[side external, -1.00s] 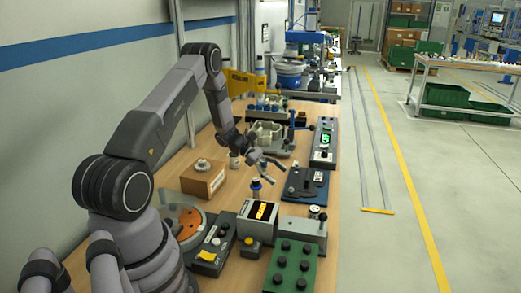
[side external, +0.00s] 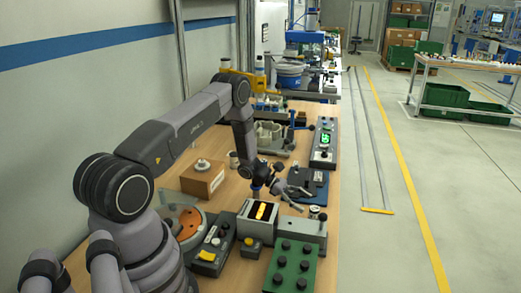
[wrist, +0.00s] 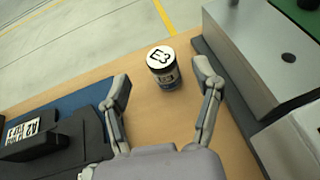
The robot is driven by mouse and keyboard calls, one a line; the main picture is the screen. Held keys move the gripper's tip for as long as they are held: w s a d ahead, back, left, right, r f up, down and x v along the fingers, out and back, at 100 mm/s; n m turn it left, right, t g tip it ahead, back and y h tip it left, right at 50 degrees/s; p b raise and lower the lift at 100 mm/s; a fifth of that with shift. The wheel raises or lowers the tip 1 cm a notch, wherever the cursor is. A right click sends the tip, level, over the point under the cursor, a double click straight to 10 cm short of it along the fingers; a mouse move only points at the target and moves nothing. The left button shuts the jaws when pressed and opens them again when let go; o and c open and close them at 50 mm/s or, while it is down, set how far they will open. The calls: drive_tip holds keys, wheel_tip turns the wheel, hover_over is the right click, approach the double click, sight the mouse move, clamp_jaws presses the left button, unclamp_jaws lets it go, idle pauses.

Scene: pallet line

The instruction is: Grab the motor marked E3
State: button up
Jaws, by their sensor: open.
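The motor marked E3 (wrist: 168,77) is a short upright cylinder with a white top and a dark, labelled body. It stands on the wooden bench in the wrist view, its E3 mark readable. My gripper (wrist: 161,77) is open and empty, with one finger left and one right of the motor's line. The motor appears beyond the fingertips, with no visible contact. In the side view my gripper (side external: 297,197) is low over the bench, pointing right. A small pale-topped cylinder (side external: 314,210) just beyond it looks like the same motor; its mark is too small to read there.
A grey metal block (wrist: 262,55) stands close on the right. A blue plate (wrist: 78,98) with a black fixture lies on the left. A box with a lit display (side external: 259,211) and a green studded block (side external: 292,268) stand nearer the side camera. The bench edge is just beyond the motor.

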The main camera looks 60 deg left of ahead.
sight(314, 215)
drive_tip(key=shift+x, duration=1.35)
clamp_jaws()
drive_tip(key=shift+r, duration=0.15)
